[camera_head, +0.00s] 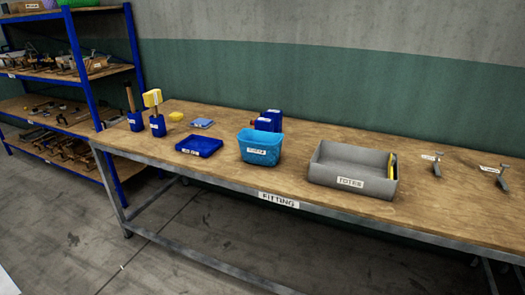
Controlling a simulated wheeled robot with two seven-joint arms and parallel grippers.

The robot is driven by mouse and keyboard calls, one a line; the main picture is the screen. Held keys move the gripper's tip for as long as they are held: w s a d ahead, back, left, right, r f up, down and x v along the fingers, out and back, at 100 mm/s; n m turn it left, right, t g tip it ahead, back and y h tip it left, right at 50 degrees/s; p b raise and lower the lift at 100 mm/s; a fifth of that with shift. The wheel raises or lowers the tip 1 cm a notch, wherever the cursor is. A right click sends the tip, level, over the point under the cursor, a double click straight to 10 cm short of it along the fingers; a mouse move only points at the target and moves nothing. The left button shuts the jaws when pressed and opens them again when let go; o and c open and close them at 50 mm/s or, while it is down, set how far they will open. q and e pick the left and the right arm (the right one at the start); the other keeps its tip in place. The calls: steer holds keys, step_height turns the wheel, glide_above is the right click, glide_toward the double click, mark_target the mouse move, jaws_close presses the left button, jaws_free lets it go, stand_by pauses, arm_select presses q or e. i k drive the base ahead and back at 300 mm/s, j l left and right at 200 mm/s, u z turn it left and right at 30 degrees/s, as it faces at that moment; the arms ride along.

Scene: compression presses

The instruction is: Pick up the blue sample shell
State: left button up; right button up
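Several blue things stand on the bench, and I cannot tell whether one is the blue sample shell, as most labels are too small to read. They are a flat dark blue tray (199,145), a bright blue basket (261,146), a dark blue container (270,121) partly hidden behind the basket, and a light blue flat piece (202,123). Two upright dark blue holders (158,126) stand at the left end. Neither of my grippers is in view.
The wooden bench (245,189) is labelled FITTING. A grey bin (352,171) labelled TOTES holds something yellow and black. Two metal clamp-like tools (435,167) lie at right. Blue shelving (75,53) stands at left. The floor (190,238) before the bench is clear.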

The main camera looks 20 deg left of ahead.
mark_target(259, 148)
steer(key=i, duration=0.35)
steer(key=i+u, duration=0.35)
steer(key=i, duration=0.2)
steer(key=i+l+u, duration=0.3)
steer(key=i, duration=0.3)
steer(key=j, duration=0.1)
